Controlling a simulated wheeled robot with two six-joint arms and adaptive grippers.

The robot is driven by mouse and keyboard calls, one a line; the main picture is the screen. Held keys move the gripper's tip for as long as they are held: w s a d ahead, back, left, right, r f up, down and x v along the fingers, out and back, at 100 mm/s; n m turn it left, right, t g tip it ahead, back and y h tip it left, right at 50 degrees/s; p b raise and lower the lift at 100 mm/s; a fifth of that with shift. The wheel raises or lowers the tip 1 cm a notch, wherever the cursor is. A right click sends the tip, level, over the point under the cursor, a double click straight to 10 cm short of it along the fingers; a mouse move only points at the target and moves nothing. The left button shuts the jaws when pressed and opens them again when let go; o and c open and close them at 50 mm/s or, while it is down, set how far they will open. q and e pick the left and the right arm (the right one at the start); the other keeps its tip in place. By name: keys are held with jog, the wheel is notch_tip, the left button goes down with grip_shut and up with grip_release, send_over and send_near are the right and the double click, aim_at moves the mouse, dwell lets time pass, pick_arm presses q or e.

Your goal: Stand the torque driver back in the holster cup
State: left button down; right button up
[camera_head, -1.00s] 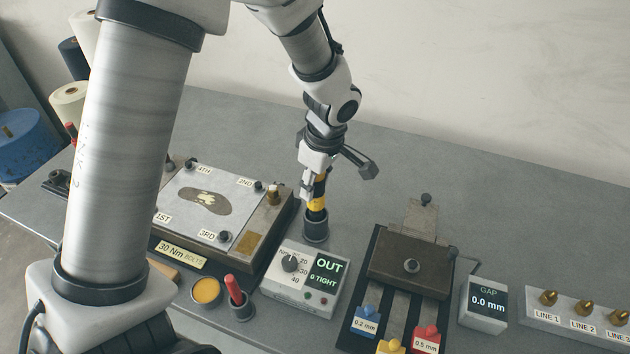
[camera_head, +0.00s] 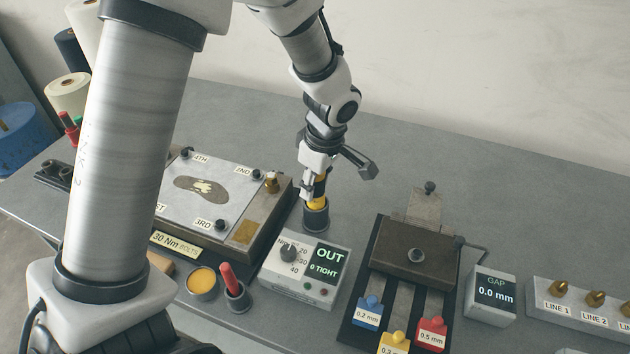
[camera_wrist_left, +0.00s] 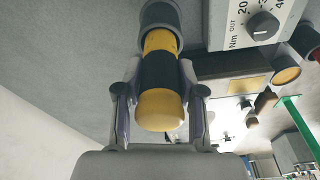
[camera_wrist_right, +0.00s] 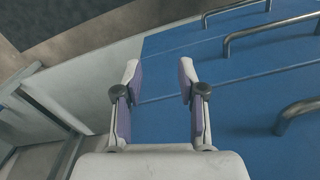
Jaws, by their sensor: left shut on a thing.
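The yellow and black torque driver (camera_head: 318,203) stands upright with its lower end inside the dark grey holster cup (camera_head: 316,218), behind the dial box. My left gripper (camera_head: 313,186) is shut on the driver's upper part from above. In the left wrist view the driver (camera_wrist_left: 160,72) lies between the two fingers (camera_wrist_left: 160,110), and its far end enters the cup (camera_wrist_left: 158,14). How deep it sits is hidden by the cup wall. My right gripper (camera_wrist_right: 160,85) shows only in its own wrist view, open and empty, over a blue surface with metal handles.
The dial box (camera_head: 304,268) reading OUT stands just in front of the cup. The bolt plate fixture (camera_head: 215,190) is to the left, a red-handled tool in a cup (camera_head: 235,290) at front, the gap fixture (camera_head: 412,246) to the right. Bare table lies behind the cup.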

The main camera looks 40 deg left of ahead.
pick_arm(q)
jog(key=shift+f, duration=0.25)
jog(key=c, duration=0.6)
grip_release()
jog(key=r, duration=0.4)
jog(key=d+r, duration=0.1)
jog(key=r, duration=0.3)
jog(key=d+r, duration=0.1)
jog(key=r, duration=0.3)
jog(key=shift+s, duration=0.1)
jog(key=shift+f, duration=0.1)
